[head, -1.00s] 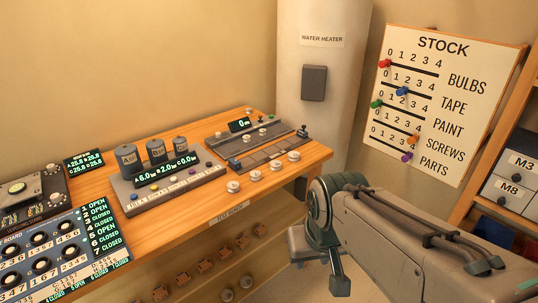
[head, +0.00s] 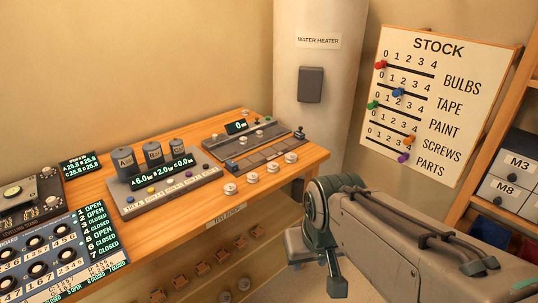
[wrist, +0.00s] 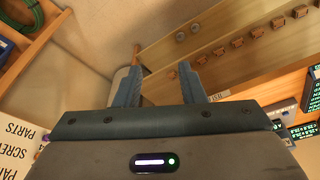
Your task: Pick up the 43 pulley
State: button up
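Several small silver round pieces, pulley-like, stand in a row along the front right of the wooden bench (head: 265,205). One (head: 231,189) is nearest, others (head: 252,178) (head: 273,168) lie behind it, and one (head: 291,157) is by the far right corner. I cannot read any 43 on them, so I cannot tell which is the 43 pulley. My gripper (wrist: 157,82) is open and empty in the wrist view, its two fingers apart, pointing down past the bench front. In the head view its lower part (head: 336,282) hangs right of the bench, away from the pieces.
A slotted grey device (head: 245,145) with a "0" readout and a panel with three dark weights (head: 165,190) stand on the bench. Knobbed panels (head: 40,255) are at the left. A water heater (head: 318,75), a stock board (head: 440,100) and a drawer shelf (head: 515,180) stand behind and right.

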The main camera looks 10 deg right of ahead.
aim_at(252, 177)
jog(key=z, duration=0.15)
jog(key=i, duration=1.2)
